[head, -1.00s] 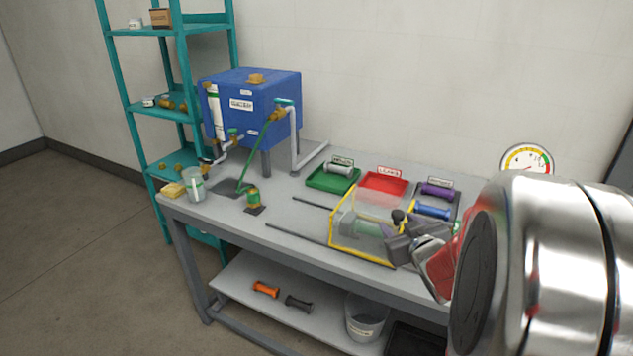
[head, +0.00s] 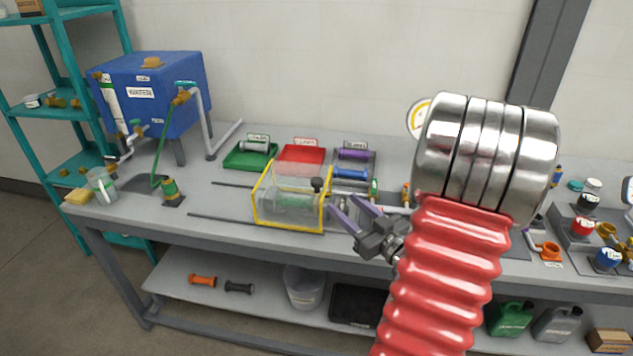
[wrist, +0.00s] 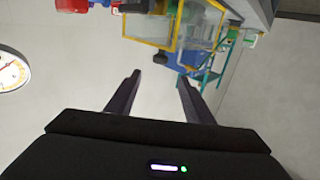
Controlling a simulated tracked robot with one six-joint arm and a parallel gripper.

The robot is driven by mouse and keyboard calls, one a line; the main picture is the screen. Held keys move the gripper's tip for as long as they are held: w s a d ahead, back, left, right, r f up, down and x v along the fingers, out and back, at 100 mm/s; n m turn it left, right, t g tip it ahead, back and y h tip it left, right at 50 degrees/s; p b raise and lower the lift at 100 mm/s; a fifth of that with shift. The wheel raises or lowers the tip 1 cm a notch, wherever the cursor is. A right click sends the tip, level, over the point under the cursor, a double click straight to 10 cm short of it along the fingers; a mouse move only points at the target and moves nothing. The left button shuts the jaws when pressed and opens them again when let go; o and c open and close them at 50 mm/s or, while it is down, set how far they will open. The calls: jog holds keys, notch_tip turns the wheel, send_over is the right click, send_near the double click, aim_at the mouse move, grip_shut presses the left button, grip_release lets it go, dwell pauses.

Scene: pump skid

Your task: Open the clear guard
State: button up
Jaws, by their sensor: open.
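The clear guard (head: 268,205) is a see-through box with yellow edges on the bench. A black knob (head: 317,184) sits at its upper right. A grey-green cylinder (head: 292,201) shows through its clear walls. Two dark rails (head: 235,221) run left from the guard along the bench top. My gripper (head: 343,206) is open and empty, just right of the guard, with its fingers toward the guard's right end. I cannot tell whether a finger touches it. In the wrist view the guard's yellow frame (wrist: 150,45) lies beyond my open fingers (wrist: 160,80).
Green (head: 250,160), red (head: 300,156) and dark (head: 357,162) trays stand behind the guard. A blue water tank (head: 150,95) is at the back left. A gauge (head: 418,118) is behind my arm. The bench left of the guard, along the rails, is mostly clear.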

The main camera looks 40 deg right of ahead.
aim_at(320, 184)
jog(key=shift+w, duration=0.2)
jog(key=w, duration=0.4)
jog(key=w+d, duration=0.1)
jog(key=w, duration=0.8)
jog(key=shift+w+d, duration=0.2)
jog(key=shift+d, duration=0.2)
jog(key=shift+c, duration=0.3)
grip_shut()
jog(key=shift+a, duration=0.2)
jog(key=shift+d, duration=0.15)
